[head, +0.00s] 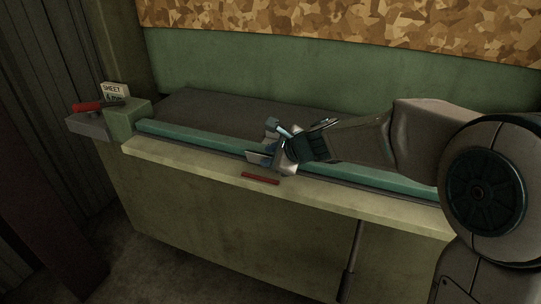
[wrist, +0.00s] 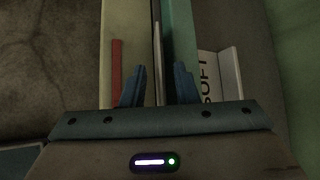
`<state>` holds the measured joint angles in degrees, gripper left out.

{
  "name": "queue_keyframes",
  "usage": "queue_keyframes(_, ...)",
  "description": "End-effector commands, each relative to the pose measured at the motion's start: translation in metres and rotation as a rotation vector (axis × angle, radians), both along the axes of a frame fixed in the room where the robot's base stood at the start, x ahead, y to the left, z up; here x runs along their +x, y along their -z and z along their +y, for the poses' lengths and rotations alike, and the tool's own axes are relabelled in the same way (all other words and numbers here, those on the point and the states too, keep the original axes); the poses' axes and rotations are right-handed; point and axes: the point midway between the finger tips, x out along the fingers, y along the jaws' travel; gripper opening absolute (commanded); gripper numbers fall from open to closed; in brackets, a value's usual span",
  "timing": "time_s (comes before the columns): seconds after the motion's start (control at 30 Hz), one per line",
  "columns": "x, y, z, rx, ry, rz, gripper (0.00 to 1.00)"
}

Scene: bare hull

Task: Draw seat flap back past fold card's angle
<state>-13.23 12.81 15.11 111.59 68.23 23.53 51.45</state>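My gripper (head: 272,148) is low over the front rail of the bench. In the wrist view its two blue fingers (wrist: 160,88) stand apart. A thin pale plate (wrist: 156,50), seen nearly edge-on, runs up between them and may be the seat flap. It seems to be the small pale plate (head: 257,158) beside my gripper in the head view. Contact with the fingers is not clear. A pale folded card (wrist: 230,72), with lettering that looks like "SOFT", stands just right of the right finger. The gripper hides part of it, and its angle is hard to judge.
A teal rail (head: 190,137) runs along the bench before a dark seat top (head: 220,104). A red strip (head: 260,178) lies on the cream front edge (head: 185,163). At the left end are a "SHEET" card (head: 114,91), a green block (head: 128,118) and a red-handled lever (head: 90,106).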

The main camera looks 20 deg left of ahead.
Motion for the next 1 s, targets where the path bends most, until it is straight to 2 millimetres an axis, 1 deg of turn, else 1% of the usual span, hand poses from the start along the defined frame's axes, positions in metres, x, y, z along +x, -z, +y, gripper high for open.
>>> queue_keyframes(0.17, -0.007, -0.014, -0.014, 0.001, 0.004, -0.002, 0.27)
queue_keyframes(0.4, -0.027, -0.045, -0.047, 0.0, 0.004, -0.005, 0.27)
queue_keyframes(0.6, -0.044, -0.067, -0.073, -0.001, 0.003, -0.003, 0.27)
queue_keyframes(0.8, -0.053, -0.08, -0.089, -0.001, 0.002, -0.001, 0.27)
queue_keyframes(1.0, -0.056, -0.084, -0.093, 0.0, 0.002, 0.0, 0.27)
